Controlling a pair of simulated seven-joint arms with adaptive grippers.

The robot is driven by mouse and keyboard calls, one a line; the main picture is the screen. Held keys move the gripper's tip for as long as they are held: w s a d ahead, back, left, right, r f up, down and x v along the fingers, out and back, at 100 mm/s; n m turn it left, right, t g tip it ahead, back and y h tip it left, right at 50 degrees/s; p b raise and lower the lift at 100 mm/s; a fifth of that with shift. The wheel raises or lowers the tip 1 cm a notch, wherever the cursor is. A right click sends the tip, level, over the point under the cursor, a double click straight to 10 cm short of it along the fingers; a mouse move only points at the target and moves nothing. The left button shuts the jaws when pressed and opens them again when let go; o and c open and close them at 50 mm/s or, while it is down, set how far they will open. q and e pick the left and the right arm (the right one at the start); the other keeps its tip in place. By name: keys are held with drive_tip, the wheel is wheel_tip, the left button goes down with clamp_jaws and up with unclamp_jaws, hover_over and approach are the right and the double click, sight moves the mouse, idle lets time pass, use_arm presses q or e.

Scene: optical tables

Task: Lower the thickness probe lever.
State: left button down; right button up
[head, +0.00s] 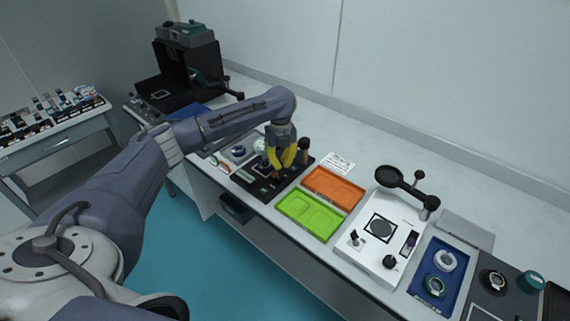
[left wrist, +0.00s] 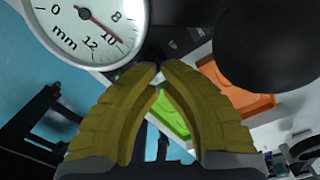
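The thickness gauge stands on a black base plate (head: 247,181) in the middle of the bench in the head view. Its round white dial (left wrist: 88,27), marked mm, fills the upper left of the left wrist view, with the red needle near 10. My left gripper (head: 276,177) points down over the base, right beside the gauge. In the left wrist view its yellow fingertips (left wrist: 159,66) come together just below and right of the dial, with nothing clearly seen between them. I cannot make out the probe lever; the fingers and dark parts hide that area. My right gripper is not in view.
An orange tray (head: 334,188) and a green tray (head: 309,215) lie right of the base. A white instrument (head: 360,256) with a black round arm stands farther right, then a blue tray (head: 458,262). A black box-like instrument (head: 187,62) stands at the far left.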

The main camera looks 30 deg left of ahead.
use_arm(q)
drive_tip(key=shift+w+d+r, duration=0.1)
drive_tip(key=shift+w+r, duration=0.15)
drive_tip(key=shift+r, duration=1.05)
drive_tip(key=shift+w+d+r, duration=0.1)
drive_tip(key=shift+w+r, duration=0.1)
drive_tip(key=shift+r, duration=1.05)
drive_tip(key=shift+a, duration=0.1)
